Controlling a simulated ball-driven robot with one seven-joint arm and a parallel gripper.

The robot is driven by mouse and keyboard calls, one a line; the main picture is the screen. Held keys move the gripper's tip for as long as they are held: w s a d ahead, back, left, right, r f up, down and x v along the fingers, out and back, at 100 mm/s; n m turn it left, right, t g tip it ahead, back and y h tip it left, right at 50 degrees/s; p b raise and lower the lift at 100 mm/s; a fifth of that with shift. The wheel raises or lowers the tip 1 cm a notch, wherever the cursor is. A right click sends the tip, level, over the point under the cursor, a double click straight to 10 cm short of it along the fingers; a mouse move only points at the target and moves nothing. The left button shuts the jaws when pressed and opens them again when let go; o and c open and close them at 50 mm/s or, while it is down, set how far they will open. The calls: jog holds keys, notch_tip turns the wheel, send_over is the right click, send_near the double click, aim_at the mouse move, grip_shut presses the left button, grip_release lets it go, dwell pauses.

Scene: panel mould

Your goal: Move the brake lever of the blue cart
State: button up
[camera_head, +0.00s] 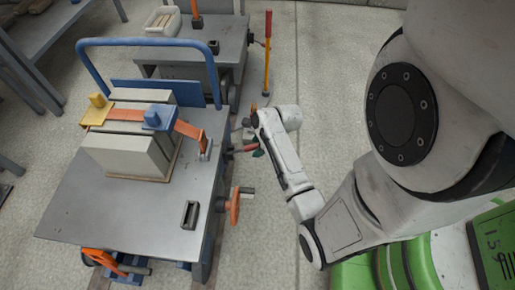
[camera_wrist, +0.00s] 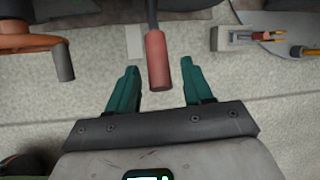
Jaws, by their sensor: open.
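The blue cart has a grey top (camera_head: 85,205) and a blue push handle (camera_head: 150,42). Its brake lever appears to be the red-gripped lever (camera_head: 246,148) on the cart's right side. In the wrist view the red grip (camera_wrist: 158,62) hangs on a dark rod between my two teal fingers. My gripper (camera_wrist: 161,74) is open around it, with a visible gap on each side. In the head view one teal finger (camera_head: 258,153) shows beside the lever; my arm hides part of the gripper.
An orange handwheel (camera_head: 234,205) sticks out nearby on the same side; it also shows at left in the wrist view (camera_wrist: 28,43). Strapped grey panels (camera_head: 125,150) stand on the cart. A second cart (camera_head: 185,62) and a yellow-red upright lever (camera_head: 267,55) are behind.

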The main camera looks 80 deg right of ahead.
jog(key=shift+w+f, duration=0.1)
jog(key=shift+f, duration=0.15)
jog(key=shift+c, duration=0.5)
grip_shut()
